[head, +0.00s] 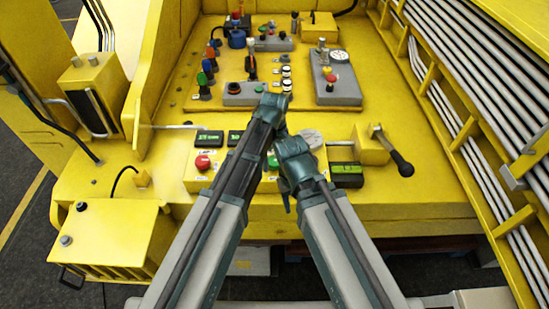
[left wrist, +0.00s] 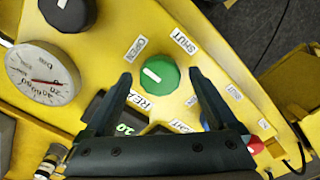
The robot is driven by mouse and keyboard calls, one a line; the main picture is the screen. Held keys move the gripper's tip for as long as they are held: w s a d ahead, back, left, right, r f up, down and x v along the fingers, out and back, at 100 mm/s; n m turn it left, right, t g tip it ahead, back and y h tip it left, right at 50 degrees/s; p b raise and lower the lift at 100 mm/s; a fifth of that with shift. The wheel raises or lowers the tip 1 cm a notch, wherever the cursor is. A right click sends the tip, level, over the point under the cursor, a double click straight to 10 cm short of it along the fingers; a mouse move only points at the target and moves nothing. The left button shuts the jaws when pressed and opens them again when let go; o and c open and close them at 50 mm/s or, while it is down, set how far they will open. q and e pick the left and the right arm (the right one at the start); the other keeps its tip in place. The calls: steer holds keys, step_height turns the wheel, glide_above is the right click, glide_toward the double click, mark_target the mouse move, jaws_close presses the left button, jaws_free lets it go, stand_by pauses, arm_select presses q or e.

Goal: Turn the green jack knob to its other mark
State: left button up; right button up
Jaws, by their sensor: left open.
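The green knob (left wrist: 161,76) is round, with a white line on top. In the left wrist view the line lies toward the picture's left side. An OPEN label (left wrist: 136,47) is at its upper left and a SHUT label (left wrist: 184,40) at its upper right. My left gripper (left wrist: 160,75) is open, with one finger on each side of the knob and a gap to each. In the head view the knob (head: 272,161) is mostly hidden behind my arms.
A red knob (head: 203,163) and green displays (head: 209,138) are left of my arms on the yellow panel. A grey dial (head: 311,138) and a black-handled crank (head: 400,163) are to the right. Levers and buttons stand on the panel behind.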

mark_target(274, 160)
arm_select(q)
steer(key=shift+r, duration=0.15)
step_height(274, 160, up, 14)
steer(key=p, duration=1.3)
steer(key=shift+f+p, duration=0.25)
steer(key=shift+p, duration=0.1)
steer(key=s+a+m, duration=0.5)
steer(key=s+a, duration=0.1)
steer(key=a, duration=0.3)
steer(key=s+a+m, duration=0.4)
steer(key=s+a, duration=0.1)
steer(key=a, duration=0.3)
steer(key=s+d+f+m+b, duration=0.2)
steer(key=d+f+b, duration=0.3)
steer(key=f+b, duration=0.3)
steer(key=s+d+f+m+y+b, duration=0.1)
steer(key=s+d+f+m+b, duration=0.1)
steer(key=d+f+b, duration=0.4)
steer(key=shift+s+f+b, duration=0.9)
steer(key=shift+b, duration=0.05)
